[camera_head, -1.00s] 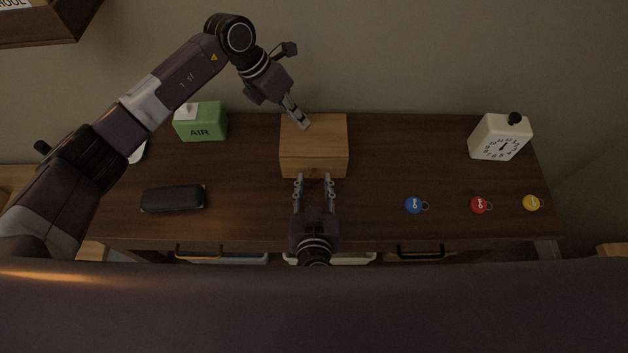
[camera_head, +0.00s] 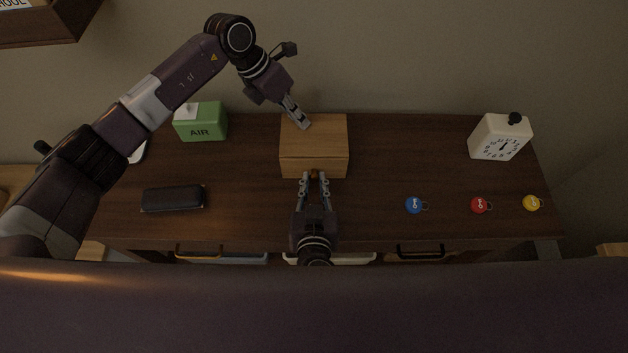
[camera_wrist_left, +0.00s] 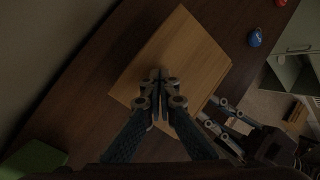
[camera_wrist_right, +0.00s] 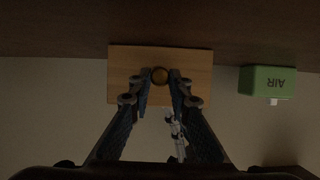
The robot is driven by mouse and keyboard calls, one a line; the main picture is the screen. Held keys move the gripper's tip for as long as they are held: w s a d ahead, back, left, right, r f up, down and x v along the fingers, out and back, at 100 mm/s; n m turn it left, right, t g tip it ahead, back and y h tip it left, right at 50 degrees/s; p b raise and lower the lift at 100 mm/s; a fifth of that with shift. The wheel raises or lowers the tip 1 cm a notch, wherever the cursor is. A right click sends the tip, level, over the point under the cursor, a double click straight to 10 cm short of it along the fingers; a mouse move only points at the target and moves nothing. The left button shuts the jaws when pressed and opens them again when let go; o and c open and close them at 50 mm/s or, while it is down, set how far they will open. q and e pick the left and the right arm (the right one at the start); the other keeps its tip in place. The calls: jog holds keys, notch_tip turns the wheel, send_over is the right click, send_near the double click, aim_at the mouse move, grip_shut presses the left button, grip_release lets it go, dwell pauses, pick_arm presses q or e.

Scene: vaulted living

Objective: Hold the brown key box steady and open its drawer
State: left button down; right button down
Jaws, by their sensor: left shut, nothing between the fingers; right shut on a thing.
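The brown wooden key box (camera_head: 325,140) stands at the middle of the dark table, with its drawer front (camera_head: 333,168) toward me and the drawer shut. My left gripper (camera_head: 304,124) is shut and empty, with its fingertips at the top of the box. It also shows over the box top in the left wrist view (camera_wrist_left: 158,76). My right gripper (camera_head: 314,178) is in front of the box and shut on the drawer's round knob. The knob (camera_wrist_right: 160,75) shows between the fingers in the right wrist view.
A green AIR box (camera_head: 202,122) and a dark case (camera_head: 172,198) are to the left. Blue (camera_head: 414,205), red (camera_head: 480,205) and yellow (camera_head: 532,203) key tags lie to the right. A white clock (camera_head: 499,138) stands at the back right. The table beside the box is clear.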

pick_arm(q)
jog(key=shift+s+a+f, duration=0.15)
jog(key=shift+s+f, duration=0.05)
jog(key=shift+f, duration=0.15)
pick_arm(e)
jog(key=s, duration=0.7)
jog(key=shift+s, duration=0.4)
jog(key=c, duration=1.8)
grip_release()
jog(key=v, duration=0.7)
jog(key=shift+s+r, duration=0.1)
jog(key=shift+s, duration=0.2)
pick_arm(q)
jog(key=shift+r, duration=0.15)
pick_arm(e)
jog(key=shift+r, duration=0.1)
